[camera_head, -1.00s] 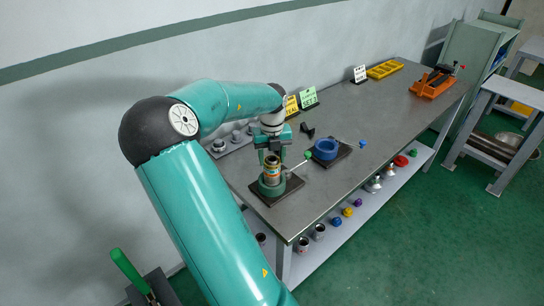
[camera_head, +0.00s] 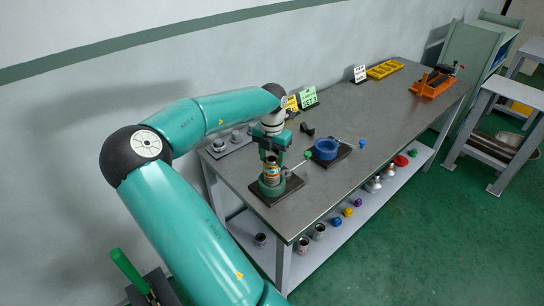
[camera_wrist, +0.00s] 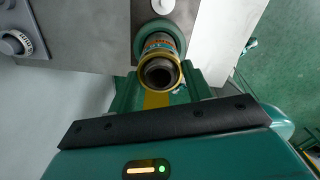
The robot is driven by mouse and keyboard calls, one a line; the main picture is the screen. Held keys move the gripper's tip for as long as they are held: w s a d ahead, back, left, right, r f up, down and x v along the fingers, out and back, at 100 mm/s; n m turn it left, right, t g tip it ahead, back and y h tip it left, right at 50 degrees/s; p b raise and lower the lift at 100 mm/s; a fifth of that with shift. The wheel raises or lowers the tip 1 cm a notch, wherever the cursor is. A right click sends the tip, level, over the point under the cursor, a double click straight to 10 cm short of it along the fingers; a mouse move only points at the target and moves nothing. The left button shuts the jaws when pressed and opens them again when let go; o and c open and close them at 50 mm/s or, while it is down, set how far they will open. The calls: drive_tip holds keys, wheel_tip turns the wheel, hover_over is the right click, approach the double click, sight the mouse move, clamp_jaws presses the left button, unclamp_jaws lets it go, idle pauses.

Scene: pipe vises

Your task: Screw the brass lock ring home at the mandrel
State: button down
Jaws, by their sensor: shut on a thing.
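The mandrel (camera_head: 271,171), an upright cylinder with coloured bands, stands clamped in the green vise (camera_head: 271,187) on a dark plate at the bench's near end. My gripper (camera_head: 271,155) is directly above it, pointing down. The brass lock ring (camera_wrist: 178,78) shows in the wrist view as a gold rim around the mandrel's top (camera_wrist: 160,72), with a dark round opening in the middle. My gripper is shut on the ring. The far side of the ring and the thread below it are hidden, so I cannot tell how tightly it sits.
A blue vise (camera_head: 325,149) with a bar handle stands right of the green vise. The green vise's handle ends in a green ball (camera_head: 308,154) close by. Gauges stand on a grey strip (camera_head: 228,146) behind. An orange vise (camera_head: 434,84) and yellow tray (camera_head: 385,69) are farther along.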

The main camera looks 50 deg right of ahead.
drive_tip(key=shift+s, duration=0.1)
drive_tip(key=c, duration=0.9)
unclamp_jaws()
drive_tip(key=shift+o, duration=0.2)
drive_tip(key=n, duration=1)
drive_tip(key=shift+c, duration=0.2)
